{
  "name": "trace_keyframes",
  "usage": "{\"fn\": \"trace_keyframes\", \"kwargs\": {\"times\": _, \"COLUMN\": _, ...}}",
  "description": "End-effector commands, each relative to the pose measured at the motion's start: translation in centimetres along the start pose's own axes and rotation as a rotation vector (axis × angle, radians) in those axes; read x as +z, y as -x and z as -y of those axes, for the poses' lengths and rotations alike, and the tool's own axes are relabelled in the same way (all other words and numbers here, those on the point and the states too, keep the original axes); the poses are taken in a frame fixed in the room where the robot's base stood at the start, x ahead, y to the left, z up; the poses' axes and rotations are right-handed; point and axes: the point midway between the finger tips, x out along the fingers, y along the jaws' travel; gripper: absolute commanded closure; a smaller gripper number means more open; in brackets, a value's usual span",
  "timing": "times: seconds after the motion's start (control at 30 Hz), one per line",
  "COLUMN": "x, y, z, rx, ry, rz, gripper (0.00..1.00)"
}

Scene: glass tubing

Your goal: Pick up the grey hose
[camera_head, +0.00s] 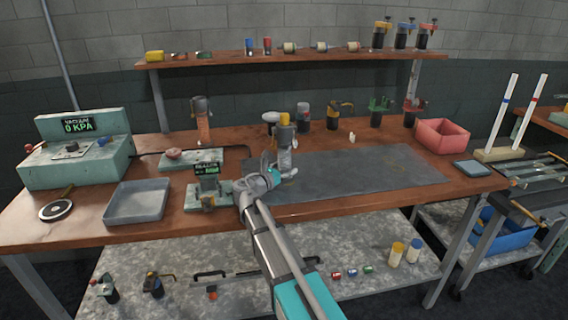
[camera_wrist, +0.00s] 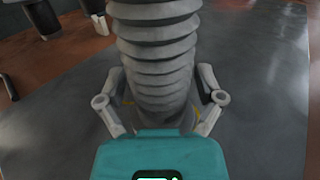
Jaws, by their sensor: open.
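The grey hose (camera_wrist: 155,45) is a thick ribbed tube that fills the upper middle of the wrist view. My gripper (camera_wrist: 161,78) is open, with one finger on each side of the hose; whether either finger touches it I cannot tell. In the head view my gripper (camera_head: 272,171) is low over the left end of the dark mat. Just beyond it stands an upright grey piece with a yellow top (camera_head: 284,140), which appears to be the hose. Its lower part is partly hidden by my gripper.
The dark mat (camera_head: 370,172) is mostly bare to the right. A small device with a green display (camera_head: 208,184) and a grey tray (camera_head: 137,202) lie to the left. Several fittings, including a dark one (camera_head: 333,117), stand behind. A red bin (camera_head: 442,137) is at the right.

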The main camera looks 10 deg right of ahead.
Motion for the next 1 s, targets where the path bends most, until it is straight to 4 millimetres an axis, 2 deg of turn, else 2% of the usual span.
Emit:
{"fn": "trace_keyframes", "kwargs": {"times": 0.2, "x": 0.0, "y": -1.33, "z": -0.01, "rx": 0.001, "ry": 0.0, "rz": 0.0, "gripper": 0.14}}
{"fn": "trace_keyframes", "kwargs": {"times": 0.73, "x": 0.0, "y": -1.35, "z": 0.06, "rx": 0.0, "ry": 0.0, "rz": 0.0, "gripper": 0.14}}
{"fn": "trace_keyframes", "kwargs": {"times": 1.0, "x": 0.0, "y": -1.38, "z": 0.08, "rx": -0.001, "ry": 0.0, "rz": 0.0, "gripper": 0.64}}
